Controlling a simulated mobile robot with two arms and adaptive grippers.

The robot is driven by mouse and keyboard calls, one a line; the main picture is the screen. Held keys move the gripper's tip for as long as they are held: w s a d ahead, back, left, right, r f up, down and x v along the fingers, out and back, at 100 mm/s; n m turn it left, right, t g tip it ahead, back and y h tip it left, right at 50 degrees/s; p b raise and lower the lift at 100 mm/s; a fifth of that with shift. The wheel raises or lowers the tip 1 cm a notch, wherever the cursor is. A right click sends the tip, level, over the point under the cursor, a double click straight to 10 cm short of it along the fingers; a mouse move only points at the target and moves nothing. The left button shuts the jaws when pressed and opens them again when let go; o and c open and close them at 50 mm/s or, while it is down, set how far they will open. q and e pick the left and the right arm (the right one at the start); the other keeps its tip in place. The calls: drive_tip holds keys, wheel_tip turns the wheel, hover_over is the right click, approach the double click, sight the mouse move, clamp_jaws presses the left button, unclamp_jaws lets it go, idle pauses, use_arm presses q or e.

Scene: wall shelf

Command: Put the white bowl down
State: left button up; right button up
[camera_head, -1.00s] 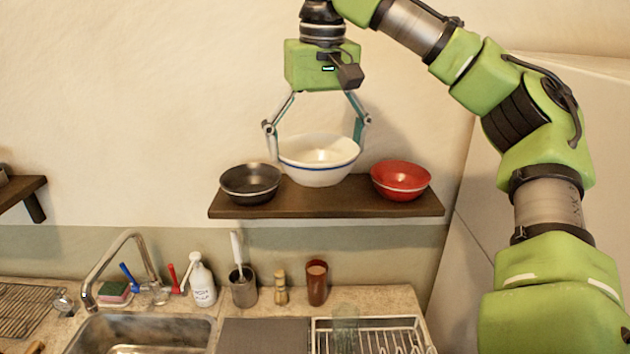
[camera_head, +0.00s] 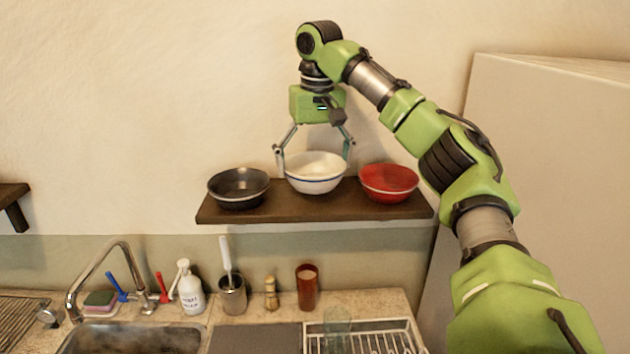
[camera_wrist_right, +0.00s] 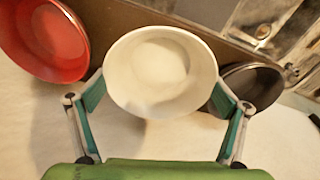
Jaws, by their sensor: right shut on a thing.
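The white bowl (camera_head: 316,178) with a blue line near its rim is upright at the wall shelf (camera_head: 300,207), between a black bowl and a red bowl. My right gripper (camera_head: 315,160) comes from above, with its fingers against opposite sides of the bowl. In the right wrist view the white bowl (camera_wrist_right: 160,72) sits between the two teal finger pads (camera_wrist_right: 161,100). I cannot tell whether its base touches the shelf. My left gripper is not in view.
The black bowl (camera_head: 238,187) is close on the left and the red bowl (camera_head: 388,181) close on the right. Below the shelf are a sink (camera_head: 130,338), a soap bottle (camera_head: 190,290), a brown cup (camera_head: 307,287) and a dish rack (camera_head: 365,338).

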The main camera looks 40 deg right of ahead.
sight(316, 175)
drive_tip(key=f+p, duration=0.2)
drive_tip(key=f, duration=0.1)
drive_tip(key=shift+w+d, duration=0.15)
drive_tip(key=shift+d, duration=0.25)
drive_tip(key=shift+f, duration=0.45)
drive_tip(key=shift+a, duration=0.15)
drive_tip(key=o, duration=1.1)
drive_tip(key=shift+f, duration=0.15)
drive_tip(key=shift+c, duration=0.2)
